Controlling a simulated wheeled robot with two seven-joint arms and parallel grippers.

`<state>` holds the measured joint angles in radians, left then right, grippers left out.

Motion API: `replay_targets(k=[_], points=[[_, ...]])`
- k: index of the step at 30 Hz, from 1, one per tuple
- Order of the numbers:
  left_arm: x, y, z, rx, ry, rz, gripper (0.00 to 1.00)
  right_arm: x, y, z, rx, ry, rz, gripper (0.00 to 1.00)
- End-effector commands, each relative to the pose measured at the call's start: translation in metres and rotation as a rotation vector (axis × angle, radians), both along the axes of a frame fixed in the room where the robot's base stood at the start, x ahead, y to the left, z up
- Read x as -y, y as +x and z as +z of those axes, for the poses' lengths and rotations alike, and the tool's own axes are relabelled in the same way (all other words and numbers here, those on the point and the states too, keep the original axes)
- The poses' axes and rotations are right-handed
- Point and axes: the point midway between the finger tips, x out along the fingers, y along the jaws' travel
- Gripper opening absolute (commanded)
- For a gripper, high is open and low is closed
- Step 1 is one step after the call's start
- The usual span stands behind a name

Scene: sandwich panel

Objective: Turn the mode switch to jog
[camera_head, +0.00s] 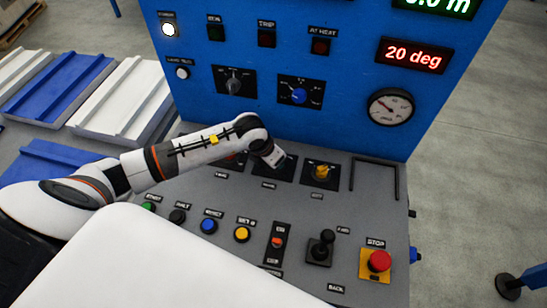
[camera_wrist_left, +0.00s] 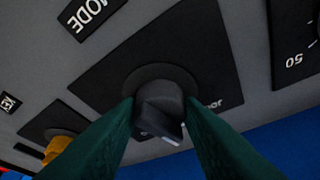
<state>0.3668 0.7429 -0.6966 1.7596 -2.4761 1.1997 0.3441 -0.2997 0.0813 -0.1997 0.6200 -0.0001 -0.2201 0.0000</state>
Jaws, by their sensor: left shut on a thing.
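The mode switch is a black rotary knob (camera_wrist_left: 160,97) on a dark square plate, with a MODE label (camera_wrist_left: 92,12) beside the plate in the wrist view. In the head view my left gripper (camera_head: 276,160) is over the middle plate of the sloped console and hides the knob. My right gripper is not in view.
A yellow knob (camera_head: 321,172) is just right of the left gripper. Nearer are several push buttons, a black joystick (camera_head: 320,247) and a red stop button (camera_head: 380,261). The blue upright panel (camera_head: 340,120) rises close behind. Panels (camera_head: 128,105) lie at the left.

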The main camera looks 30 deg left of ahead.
Motion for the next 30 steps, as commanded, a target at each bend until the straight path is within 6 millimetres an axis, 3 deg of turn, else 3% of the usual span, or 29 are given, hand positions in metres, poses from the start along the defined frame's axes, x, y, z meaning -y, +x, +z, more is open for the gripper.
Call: replay_targets(k=[15, 30], points=[[0.003, 0.001, 0.0, 0.003, -0.002, 0.428, 0.11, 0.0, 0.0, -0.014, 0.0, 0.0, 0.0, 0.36], [0.003, 0.001, 0.001, 0.001, -0.002, 0.58, 0.11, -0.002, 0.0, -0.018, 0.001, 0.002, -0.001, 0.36]])
